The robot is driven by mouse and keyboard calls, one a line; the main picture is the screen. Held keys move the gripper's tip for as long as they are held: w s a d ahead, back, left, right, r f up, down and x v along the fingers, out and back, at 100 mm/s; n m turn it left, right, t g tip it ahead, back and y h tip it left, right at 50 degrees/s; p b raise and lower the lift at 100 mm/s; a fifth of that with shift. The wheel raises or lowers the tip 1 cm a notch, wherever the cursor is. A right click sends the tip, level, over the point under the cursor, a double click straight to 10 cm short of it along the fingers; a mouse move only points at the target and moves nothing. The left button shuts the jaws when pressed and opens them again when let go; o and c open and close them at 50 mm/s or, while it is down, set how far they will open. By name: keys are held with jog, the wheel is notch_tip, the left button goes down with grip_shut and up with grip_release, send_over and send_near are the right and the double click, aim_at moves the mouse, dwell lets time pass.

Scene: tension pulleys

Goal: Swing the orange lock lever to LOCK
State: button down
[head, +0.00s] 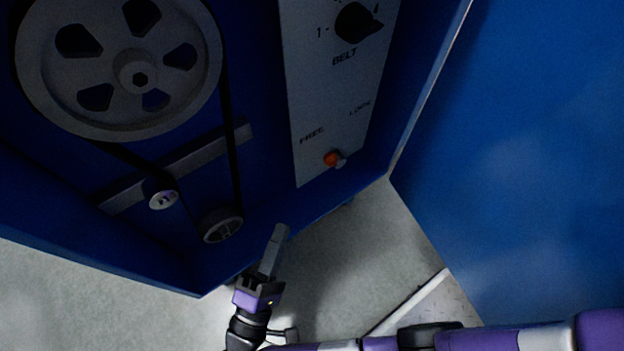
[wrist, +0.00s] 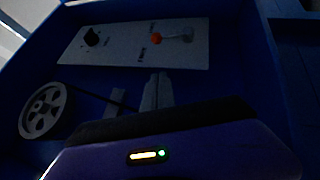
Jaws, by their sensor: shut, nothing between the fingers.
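The lock lever's orange knob (head: 333,159) is at the bottom of the grey control panel, with its grey base just to the right. The printed word FREE is above left of it and LOCK above right. The knob lies on the FREE side. In the wrist view the orange knob (wrist: 156,38) is left of its pale base. My gripper (head: 279,232) is below and left of the lever in the head view, apart from it. Its fingers are shut together and empty; in the wrist view the fingertips (wrist: 160,76) point up toward the panel, below the knob.
A black BELT dial (head: 357,24) is higher on the panel (head: 320,100). A large grey pulley (head: 60,75), a small pulley (head: 222,225) and a belt are at left in the blue housing. A blue door (head: 500,150) stands open at right. Grey floor lies below.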

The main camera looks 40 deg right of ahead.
aim_at(333, 160)
jog(key=shift+r, duration=0.1)
jog(key=s+d+p+x, duration=0.1)
jog(key=p+x, duration=0.4)
jog(key=x, duration=0.8)
jog(key=shift+s+d, duration=0.2)
jog(key=shift+s, duration=0.45)
jog(key=shift+r+p, duration=0.1)
jog(key=shift+p, duration=0.2)
